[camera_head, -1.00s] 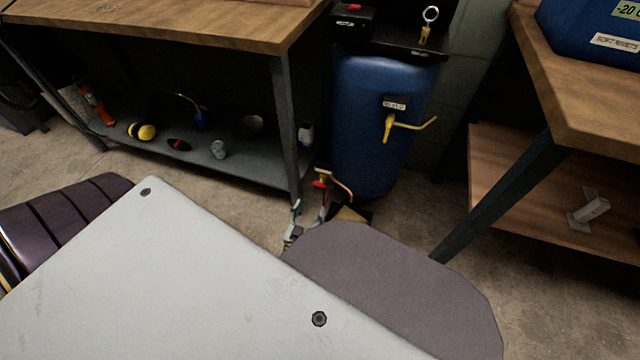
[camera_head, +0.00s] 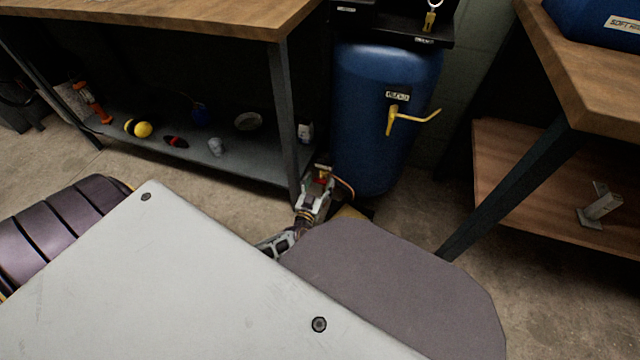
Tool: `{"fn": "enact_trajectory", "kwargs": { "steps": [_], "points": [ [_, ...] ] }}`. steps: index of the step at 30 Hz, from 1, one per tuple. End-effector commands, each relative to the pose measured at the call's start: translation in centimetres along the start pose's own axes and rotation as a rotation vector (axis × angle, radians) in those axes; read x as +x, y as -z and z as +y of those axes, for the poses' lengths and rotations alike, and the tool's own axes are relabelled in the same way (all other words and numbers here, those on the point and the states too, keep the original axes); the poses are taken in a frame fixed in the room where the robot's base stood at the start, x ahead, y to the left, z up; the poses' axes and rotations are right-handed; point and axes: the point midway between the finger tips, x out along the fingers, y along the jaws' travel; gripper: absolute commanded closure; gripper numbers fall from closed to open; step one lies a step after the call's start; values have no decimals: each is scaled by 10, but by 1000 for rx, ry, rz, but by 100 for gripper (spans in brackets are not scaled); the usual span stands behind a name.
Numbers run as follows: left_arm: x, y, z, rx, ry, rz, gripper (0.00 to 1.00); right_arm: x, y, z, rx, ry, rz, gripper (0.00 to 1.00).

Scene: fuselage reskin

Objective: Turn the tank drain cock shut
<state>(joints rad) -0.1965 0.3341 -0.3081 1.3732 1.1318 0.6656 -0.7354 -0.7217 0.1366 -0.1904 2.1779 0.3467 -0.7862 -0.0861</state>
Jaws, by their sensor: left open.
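My right gripper is out of view.
A yellow lever (camera_head: 410,117) sticks out from the tank's front. Another wooden bench (camera_head: 590,80) is at right. Bare floor (camera_head: 405,215) shows between.

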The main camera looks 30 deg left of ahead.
Motion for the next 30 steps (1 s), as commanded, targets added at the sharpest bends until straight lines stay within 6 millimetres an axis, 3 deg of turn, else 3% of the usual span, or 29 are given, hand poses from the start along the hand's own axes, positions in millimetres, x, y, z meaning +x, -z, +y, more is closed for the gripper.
{"fn": "enact_trajectory", "kwargs": {
  "steps": [15,26,30],
  "points": [
    [10,0,0,0,0,-1,32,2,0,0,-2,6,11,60],
    [10,0,0,0,0,0,77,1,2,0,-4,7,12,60],
    [10,0,0,1,0,-1,78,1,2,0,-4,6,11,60]
  ]
}}
